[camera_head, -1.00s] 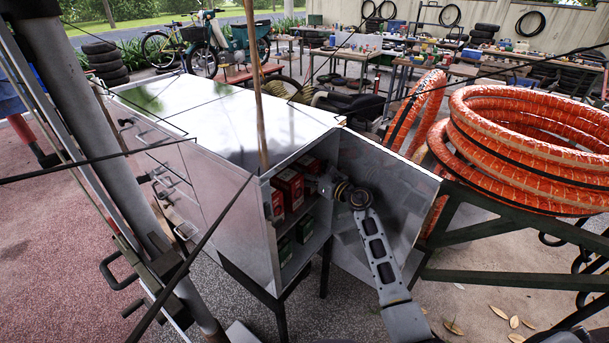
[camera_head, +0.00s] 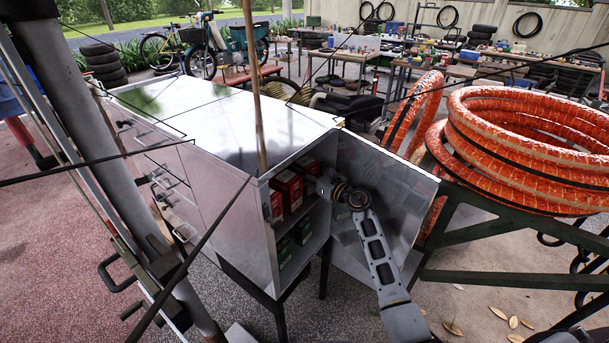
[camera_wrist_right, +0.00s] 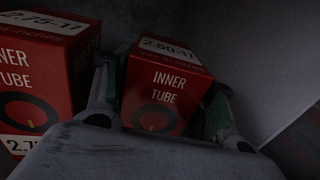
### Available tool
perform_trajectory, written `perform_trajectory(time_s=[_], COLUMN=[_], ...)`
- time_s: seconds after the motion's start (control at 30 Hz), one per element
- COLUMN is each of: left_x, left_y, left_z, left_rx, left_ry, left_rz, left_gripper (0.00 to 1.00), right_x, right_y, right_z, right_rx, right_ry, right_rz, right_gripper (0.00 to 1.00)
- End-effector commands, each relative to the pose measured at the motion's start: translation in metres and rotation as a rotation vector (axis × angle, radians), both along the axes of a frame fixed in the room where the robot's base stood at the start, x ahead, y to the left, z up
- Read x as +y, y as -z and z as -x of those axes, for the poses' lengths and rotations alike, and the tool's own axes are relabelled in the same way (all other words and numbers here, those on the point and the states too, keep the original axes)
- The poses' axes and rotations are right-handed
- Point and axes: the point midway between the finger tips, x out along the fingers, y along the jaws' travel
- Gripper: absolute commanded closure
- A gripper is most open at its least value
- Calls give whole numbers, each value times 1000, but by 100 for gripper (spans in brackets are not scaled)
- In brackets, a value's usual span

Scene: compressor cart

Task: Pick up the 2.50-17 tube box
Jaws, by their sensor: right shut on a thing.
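The 2.50-17 tube box (camera_wrist_right: 160,85) is red with a white size label on top and "INNER TUBE" on its front. In the right wrist view it sits between the two fingers of my right gripper (camera_wrist_right: 160,100), one finger along each side. The gripper is shut on it. In the head view my right gripper (camera_head: 323,187) reaches into the open end of the metal cabinet (camera_head: 225,205), at the upper shelf. The box is largely hidden there by the gripper and the other boxes. My left gripper is not in view.
A red 2.75-17 tube box (camera_wrist_right: 40,75) stands just left of the held box. Green boxes (camera_head: 304,229) stand on the lower shelf. The open cabinet door (camera_head: 400,185) is right of my arm. Orange hose coils (camera_head: 530,145) lie on a rack further right.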

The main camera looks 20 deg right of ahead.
Motion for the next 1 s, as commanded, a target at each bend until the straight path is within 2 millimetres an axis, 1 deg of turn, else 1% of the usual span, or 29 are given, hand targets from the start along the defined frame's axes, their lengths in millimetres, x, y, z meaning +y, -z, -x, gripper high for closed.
perform_trajectory(time_s=[0.17, 0.37, 0.47, 0.6, 0.8, 1.0], left_x=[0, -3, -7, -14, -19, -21], left_y=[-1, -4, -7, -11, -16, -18], left_z=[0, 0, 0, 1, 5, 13], left_rx=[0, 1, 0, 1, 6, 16], left_ry=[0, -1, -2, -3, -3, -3], left_rz=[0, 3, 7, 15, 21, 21], left_gripper=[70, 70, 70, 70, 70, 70], right_x=[0, 0, 0, 0, 0, 0], right_y=[-3, -18, -30, -50, -79, -97], right_z=[0, 0, 0, 0, 0, 0], right_rx=[-2, -4, -3, -4, -4, -2], right_ry=[0, -1, 0, 0, 0, 0], right_rz=[1, 3, 2, 2, 1, 0], right_gripper=[78, 78, 78, 78, 78, 78])
